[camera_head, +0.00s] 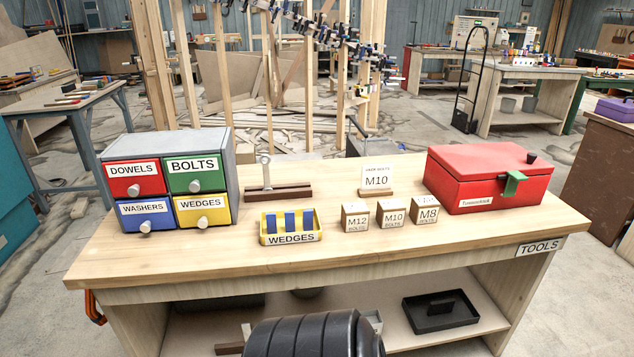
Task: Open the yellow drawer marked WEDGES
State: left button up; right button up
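The yellow drawer marked WEDGES (203,210) is at the lower right of a small grey drawer cabinet (234,175) on the left of the workbench. Its front looks flush with the cabinet, so it appears shut. It has a round silver knob (202,222) below the label. Beside it are the blue WASHERS drawer (146,217), the red DOWELS drawer (134,180) and the green BOLTS drawer (195,173), all appearing shut. Neither of my grippers shows in the head view.
The wooden workbench (330,255) holds a yellow WEDGES tray (291,237) with blue pieces, right of the cabinet. Labelled blocks M12 (355,217), M10 (391,213) and M8 (424,209) and a red toolbox (487,175) stand farther right. The bench before the cabinet is clear.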

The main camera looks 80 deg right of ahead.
aim_at(201, 209)
jog(key=j+z, duration=0.15)
jog(key=z, duration=2.4)
